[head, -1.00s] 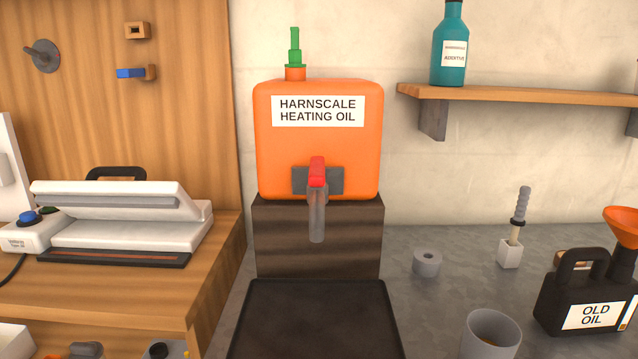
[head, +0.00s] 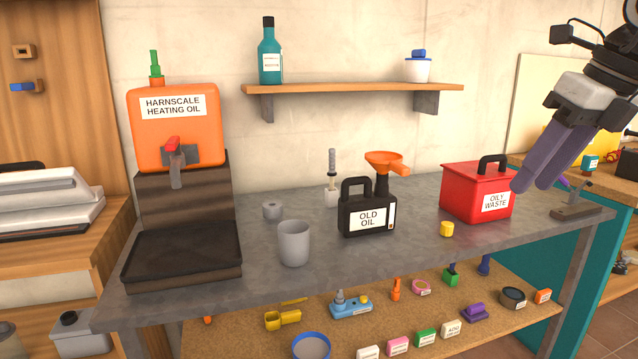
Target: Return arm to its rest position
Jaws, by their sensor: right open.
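My right gripper (head: 541,188) hangs at the upper right of the head view, its two purple-grey fingers pointing down and left. It is open, with nothing seen between the fingers. It shows in front of the bench's right end, close to the red oily waste box (head: 468,194) in the picture. Its exact distance from the box I cannot tell. My left gripper is not in view.
The grey bench (head: 340,263) holds the orange heating oil tank (head: 195,126), a black tray (head: 182,254), a grey cup (head: 294,243) and the old oil can (head: 366,212). A wall shelf (head: 350,88) hangs above. Several small items lie on the lower shelf (head: 400,318).

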